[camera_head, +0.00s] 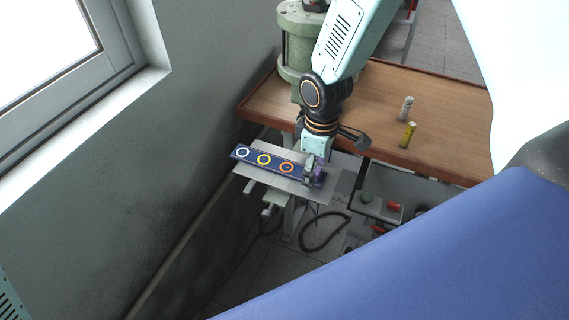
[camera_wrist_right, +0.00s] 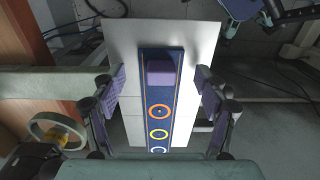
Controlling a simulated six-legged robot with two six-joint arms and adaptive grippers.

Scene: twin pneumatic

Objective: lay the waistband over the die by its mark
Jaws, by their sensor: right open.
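The waistband (camera_head: 275,164) is a flat dark blue strip with orange edge lines and white, yellow and orange rings. It lies along a light grey metal plate (camera_head: 345,186); in the right wrist view the strip (camera_wrist_right: 159,123) runs down the plate's middle. A purple block (camera_wrist_right: 160,72) sits on the strip beyond the orange ring. My right gripper (camera_head: 315,168) is over that end. In its wrist view the gripper (camera_wrist_right: 160,90) is open, its purple pads apart on either side of the block, touching nothing. I cannot tell which part is the die. My left gripper is not in view.
A wooden bench (camera_head: 370,105) stands behind the plate, with a white cylinder (camera_head: 406,107) and a yellow one (camera_head: 408,135) on it. A green machine (camera_head: 292,42) stands beside my arm. The grey wall (camera_head: 190,120) is close at left. Black hose (camera_head: 325,236) lies below.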

